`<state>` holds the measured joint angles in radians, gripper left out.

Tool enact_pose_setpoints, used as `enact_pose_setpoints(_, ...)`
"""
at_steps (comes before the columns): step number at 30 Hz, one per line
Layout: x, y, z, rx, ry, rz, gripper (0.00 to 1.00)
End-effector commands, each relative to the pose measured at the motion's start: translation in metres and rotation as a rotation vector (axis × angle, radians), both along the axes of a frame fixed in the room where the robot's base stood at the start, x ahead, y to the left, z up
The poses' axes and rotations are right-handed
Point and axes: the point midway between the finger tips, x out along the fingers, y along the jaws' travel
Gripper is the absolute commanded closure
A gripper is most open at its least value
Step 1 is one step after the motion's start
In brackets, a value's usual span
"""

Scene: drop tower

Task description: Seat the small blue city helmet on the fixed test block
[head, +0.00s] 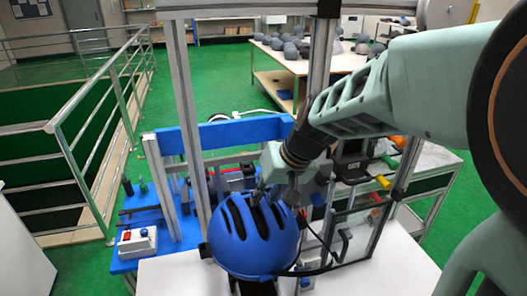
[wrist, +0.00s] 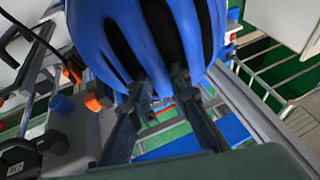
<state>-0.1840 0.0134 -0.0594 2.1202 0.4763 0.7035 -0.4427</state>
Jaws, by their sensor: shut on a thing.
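The small blue city helmet (head: 252,237) has dark vent slots and sits at the front centre of the drop tower in the head view. My gripper (head: 268,196) is shut on its upper edge, with the fingers at the vents. In the wrist view the helmet (wrist: 140,35) fills the top, and the gripper fingers (wrist: 158,95) reach up to its shell at the slots. The fixed test block cannot be made out; the helmet covers the area where a dark support shows below it. I cannot tell whether the helmet touches anything under it.
Metal uprights (head: 186,130) of the tower stand close on both sides. A white table (head: 180,277) lies in front. A control box with a red button (head: 137,241) is at left. Railings (head: 90,130) stand further left. A back table (head: 305,63) holds several grey helmets.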

Motion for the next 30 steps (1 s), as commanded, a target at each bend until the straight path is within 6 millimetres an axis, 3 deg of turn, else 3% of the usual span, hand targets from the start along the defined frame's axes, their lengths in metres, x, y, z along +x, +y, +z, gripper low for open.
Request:
enact_pose_setpoints(27, 0.000, 0.000, -0.010, 0.001, -0.002, -0.001, 1.00)
enact_pose_setpoints(28, 0.000, 0.000, -0.010, 0.001, -0.002, -0.001, 0.80)
enact_pose_setpoints(30, 0.000, 0.000, -0.010, 0.001, -0.002, -0.001, 0.72)
